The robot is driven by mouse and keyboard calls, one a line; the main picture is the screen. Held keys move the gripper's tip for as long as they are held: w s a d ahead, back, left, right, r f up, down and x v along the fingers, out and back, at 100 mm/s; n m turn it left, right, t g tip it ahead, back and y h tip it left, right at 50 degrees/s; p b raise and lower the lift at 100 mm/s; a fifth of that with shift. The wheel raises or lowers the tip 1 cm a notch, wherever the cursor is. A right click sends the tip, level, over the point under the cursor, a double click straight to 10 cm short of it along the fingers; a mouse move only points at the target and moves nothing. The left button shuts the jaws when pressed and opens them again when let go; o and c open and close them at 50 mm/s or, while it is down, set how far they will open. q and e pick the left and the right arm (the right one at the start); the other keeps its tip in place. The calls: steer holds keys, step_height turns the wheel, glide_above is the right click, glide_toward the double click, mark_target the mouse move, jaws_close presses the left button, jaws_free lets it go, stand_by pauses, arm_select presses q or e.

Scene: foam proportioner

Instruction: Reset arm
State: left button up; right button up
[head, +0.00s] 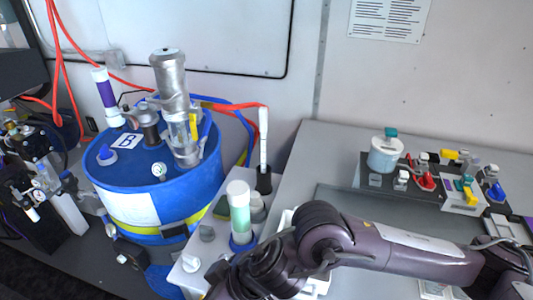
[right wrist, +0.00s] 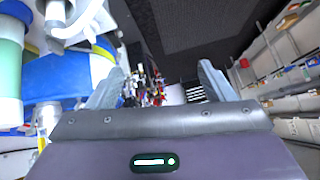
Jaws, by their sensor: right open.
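My right arm (head: 380,242) comes in from the right in the head view, over the grey worktop, and bends down toward the bottom edge. Its gripper does not show there. In the right wrist view my right gripper (right wrist: 160,85) is open, with its two fingers wide apart and nothing between them. A blue drum and a tube with green contents (right wrist: 10,80) show at the left of that view. My left arm and gripper are in neither view.
A blue drum (head: 118,185) with a metal pump (head: 172,95) stands at the left. A green-filled tube (head: 239,210) stands close to my right arm. A lidded jar (head: 384,155) and small valves sit at the back right. Bare worktop (head: 325,150) lies between.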

steer(key=w+a+r+m+t+y, duration=0.3)
steer(key=w+r+t, duration=0.15)
steer(key=r, duration=0.45)
steer(key=w+d+f+m+t+h, duration=0.3)
steer(key=w+d+m+t+h, duration=0.1)
steer(key=d, duration=0.7)
steer(key=s+d+f+m+g+h, duration=0.2)
steer(key=s+d+f+g+h, duration=0.15)
steer(key=s+d+f, duration=0.55)
steer(key=s+d+f+m+g+h, duration=0.3)
steer(key=d+f, duration=0.4)
steer(key=d, duration=0.6)
step_height(320, 180, down, 33)
steer(key=s+n+g+b, duration=0.1)
steer(key=b, duration=0.2)
steer(key=s+d+f+b, duration=0.1)
steer(key=s+d+f, duration=0.1)
steer(key=s+f, duration=0.7)
steer(key=s+d+f+g+b, duration=0.1)
steer(key=s+f, duration=0.9)
steer(key=shift+s+d+f+h, duration=0.3)
steer(key=shift+d+h, duration=0.05)
steer(key=shift+d, duration=0.05)
